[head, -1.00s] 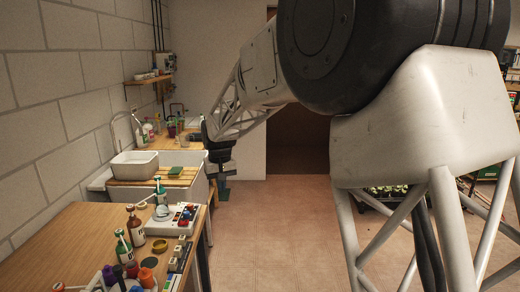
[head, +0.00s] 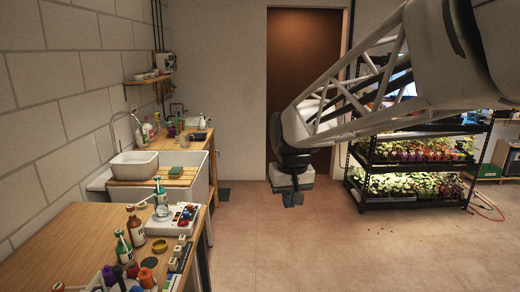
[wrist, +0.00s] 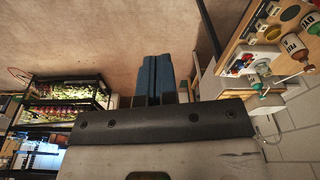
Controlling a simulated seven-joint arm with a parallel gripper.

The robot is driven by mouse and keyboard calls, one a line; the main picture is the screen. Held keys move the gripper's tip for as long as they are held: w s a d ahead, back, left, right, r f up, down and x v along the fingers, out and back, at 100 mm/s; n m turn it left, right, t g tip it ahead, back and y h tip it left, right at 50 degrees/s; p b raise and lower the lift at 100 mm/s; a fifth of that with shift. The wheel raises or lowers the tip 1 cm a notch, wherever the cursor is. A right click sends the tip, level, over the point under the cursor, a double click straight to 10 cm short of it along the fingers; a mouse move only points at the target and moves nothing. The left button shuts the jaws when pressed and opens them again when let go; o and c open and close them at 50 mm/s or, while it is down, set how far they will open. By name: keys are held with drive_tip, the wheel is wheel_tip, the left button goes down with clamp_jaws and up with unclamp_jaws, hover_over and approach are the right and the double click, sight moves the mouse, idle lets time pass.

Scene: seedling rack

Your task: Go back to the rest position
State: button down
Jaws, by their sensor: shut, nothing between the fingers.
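My gripper (head: 291,198) hangs over open floor in the head view, in front of the brown door and left of the seedling rack. In the wrist view the two blue fingers of my gripper (wrist: 153,76) lie together with nothing between them. The fingers are apart from the bench, the rack and everything else in view.
A lit black seedling rack (head: 415,178) with plants stands at the right. A wooden bench (head: 75,235) with bottles is at the front left, a white sink (head: 198,160) behind it. The tiled floor (head: 300,250) between is clear. A red cable (head: 487,208) lies at the right.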

drive_tip(key=s+d+f, duration=0.2)
drive_tip(key=s+d, duration=0.1)
drive_tip(key=s, duration=0.5)
drive_tip(key=s+d+f+m, duration=0.1)
drive_tip(key=s+d, duration=0.3)
drive_tip(key=s, duration=0.5)
drive_tip(key=s+d+f+m+t, duration=0.1)
drive_tip(key=s+d, duration=0.3)
drive_tip(key=s, duration=0.5)
drive_tip(key=shift+d+f, duration=0.25)
drive_tip(key=shift+f, duration=0.55)
